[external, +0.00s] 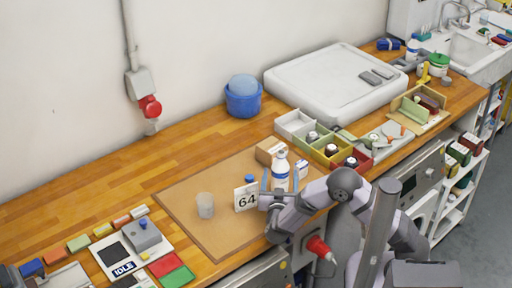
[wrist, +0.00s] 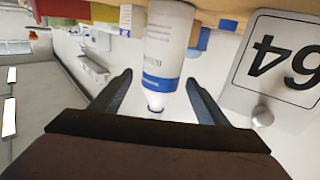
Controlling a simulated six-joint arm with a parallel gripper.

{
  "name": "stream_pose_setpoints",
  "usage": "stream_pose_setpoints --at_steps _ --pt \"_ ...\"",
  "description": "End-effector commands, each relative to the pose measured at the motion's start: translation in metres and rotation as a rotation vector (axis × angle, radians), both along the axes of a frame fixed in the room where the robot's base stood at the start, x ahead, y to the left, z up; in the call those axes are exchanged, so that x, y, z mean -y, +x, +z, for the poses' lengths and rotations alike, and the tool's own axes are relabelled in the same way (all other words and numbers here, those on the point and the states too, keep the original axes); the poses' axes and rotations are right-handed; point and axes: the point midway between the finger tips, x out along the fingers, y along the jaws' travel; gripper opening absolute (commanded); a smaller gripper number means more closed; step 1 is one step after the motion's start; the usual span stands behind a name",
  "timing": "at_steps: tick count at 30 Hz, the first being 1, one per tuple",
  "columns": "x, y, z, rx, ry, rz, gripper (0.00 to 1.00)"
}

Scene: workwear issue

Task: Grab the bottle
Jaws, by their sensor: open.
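A white bottle (external: 281,166) with a blue label band stands upright on the brown mat (external: 225,240). In the wrist view, which looks inverted, the bottle (wrist: 168,40) is ahead of my gripper, its narrow end pointing down the picture. My gripper (external: 281,184) is open at the bottle, one finger showing on each side of it. In the wrist view my gripper's (wrist: 159,77) fingertips flank the bottle's blue-banded part, with gaps visible. I cannot tell how deep the bottle is between the fingers.
A card marked 64 (external: 246,198) stands close left of the bottle, with a blue cap (external: 249,178) behind it. A clear cup (external: 205,205) is farther left. A cardboard box (external: 269,151) and coloured bins (external: 328,151) are behind and right. The mat's left part is free.

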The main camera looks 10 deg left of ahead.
Motion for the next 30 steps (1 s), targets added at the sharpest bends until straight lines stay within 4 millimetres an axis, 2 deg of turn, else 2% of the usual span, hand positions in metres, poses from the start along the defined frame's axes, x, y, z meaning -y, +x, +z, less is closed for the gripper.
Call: stream_pose_setpoints --at_steps 4,10,17,30 --pt "0.0 0.004 0.001 0.0 0.0 -0.001 0.69" --pt "0.0 0.019 0.002 0.0 0.0 -0.002 0.69" --pt "-0.001 0.025 0.002 0.0 0.001 -0.001 0.69" --pt "-0.003 0.071 0.001 -0.001 0.001 0.0 0.69"
